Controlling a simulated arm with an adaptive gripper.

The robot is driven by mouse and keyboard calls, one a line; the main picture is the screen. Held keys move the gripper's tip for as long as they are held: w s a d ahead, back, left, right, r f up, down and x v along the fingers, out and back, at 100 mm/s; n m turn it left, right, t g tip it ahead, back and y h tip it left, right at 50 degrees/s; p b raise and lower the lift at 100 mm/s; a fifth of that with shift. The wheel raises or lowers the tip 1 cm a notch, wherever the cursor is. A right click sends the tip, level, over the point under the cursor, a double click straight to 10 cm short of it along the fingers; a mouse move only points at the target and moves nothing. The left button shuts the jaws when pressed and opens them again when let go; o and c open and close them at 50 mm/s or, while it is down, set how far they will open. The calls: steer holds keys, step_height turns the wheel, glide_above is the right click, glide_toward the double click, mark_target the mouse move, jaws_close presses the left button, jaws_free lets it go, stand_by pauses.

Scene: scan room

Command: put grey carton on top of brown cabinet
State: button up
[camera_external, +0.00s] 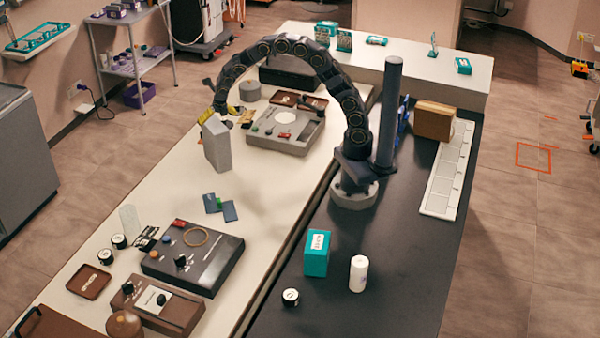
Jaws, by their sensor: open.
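The grey carton (217,148) is an upright, plain block at the far left part of the cream tabletop. My gripper (226,114) is open at the carton's upper end, with yellow fingers near its top. Whether the fingers touch the carton is too small to tell. A brown box-shaped cabinet (433,121) stands on the right side of the black tabletop, beyond my arm's base. Its top looks bare.
A grey console (286,131) sits just right of the carton. Dark blue cards (221,207) lie in front of it. A dark post (389,110) stands between my arm and the cabinet. A white segmented strip (447,172) lies by the cabinet. A teal box (316,253) stands on the black top.

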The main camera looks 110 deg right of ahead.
steer(key=v, duration=0.6)
steer(key=shift+w+a+r, duration=0.1)
steer(key=shift+a+r, duration=0.05)
steer(key=shift+r, duration=0.05)
steer(key=shift+a+r, duration=0.3)
steer(key=shift+r, duration=0.2)
steer(key=s+a+r+m+y, duration=0.1)
steer(key=s+a+r+m, duration=0.1)
steer(key=s+a+m, duration=0.5)
steer(key=s+a+r+m+y, duration=0.1)
steer(key=s+a+r+m, duration=0.15)
steer(key=a, duration=0.85)
steer(key=s+a+m+g+y, duration=0.2)
steer(key=s+a+m, duration=0.8)
steer(key=s, duration=0.6)
steer(key=shift+a+f+g, duration=0.3)
steer(key=shift+a+f, duration=0.2)
steer(key=shift+a, duration=0.05)
